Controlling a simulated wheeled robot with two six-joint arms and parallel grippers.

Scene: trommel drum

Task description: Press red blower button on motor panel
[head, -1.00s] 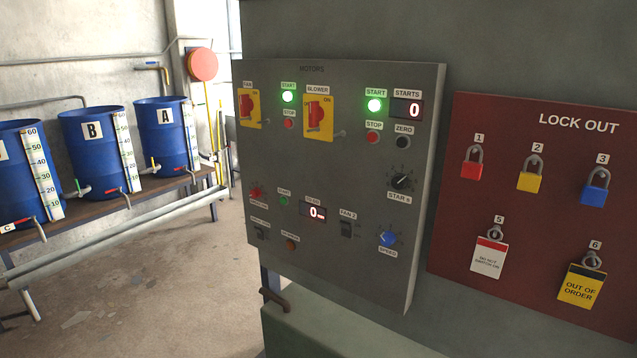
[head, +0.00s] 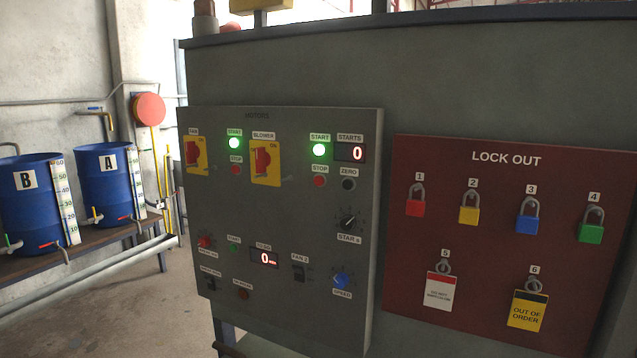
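The grey motor panel (head: 300,225) is in the middle of the head view. The blower's yellow-and-red rotary switch (head: 265,162) sits under a BLOWER label. To its right are a lit green START button (head: 319,150) and a red STOP button (head: 320,181) below it. The fan group at the left has its own yellow-and-red switch (head: 196,154), lit green START button (head: 234,143) and red STOP button (head: 235,170). The STARTS display (head: 350,153) reads 0. Neither of my grippers is in view.
A black ZERO button (head: 348,184) is close right of the blower STOP button. A dark red lock-out board (head: 385,285) with coloured padlocks and tags hangs to the right. Blue drums (head: 105,190) stand on a bench at the left. The floor (head: 150,320) left of the panel looks clear.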

